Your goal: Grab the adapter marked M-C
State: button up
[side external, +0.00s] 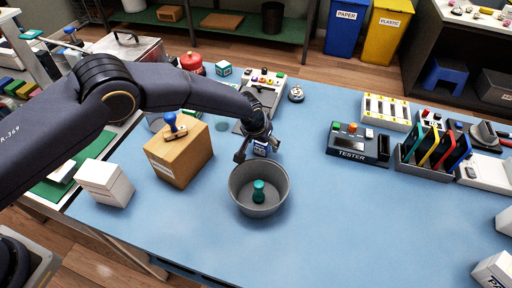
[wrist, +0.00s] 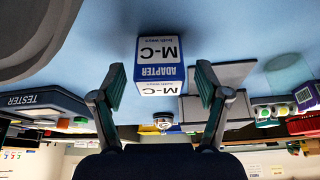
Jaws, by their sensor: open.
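The adapter (wrist: 158,62) is a small blue and white box marked "ADAPTER M-C"; its print is upside down in the wrist view. It stands on the blue table (side external: 350,220) behind the grey bowl, and a small part of the adapter (side external: 261,147) shows beside my fingers in the side view. My gripper (wrist: 160,84) is open, with one finger on either side of the adapter in the wrist picture. Nothing is held. I cannot tell whether a finger touches the box.
A grey bowl (side external: 236,192) with a teal piece (side external: 259,190) in it stands close in front. A cardboard box (side external: 165,163) with a blue-handled stamp (side external: 174,126) is to the left. The tester (side external: 351,154) stands to the right.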

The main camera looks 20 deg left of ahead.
jog(key=shift+c, duration=0.2)
jog(key=c, duration=1.1)
jog(key=shift+r, duration=0.15)
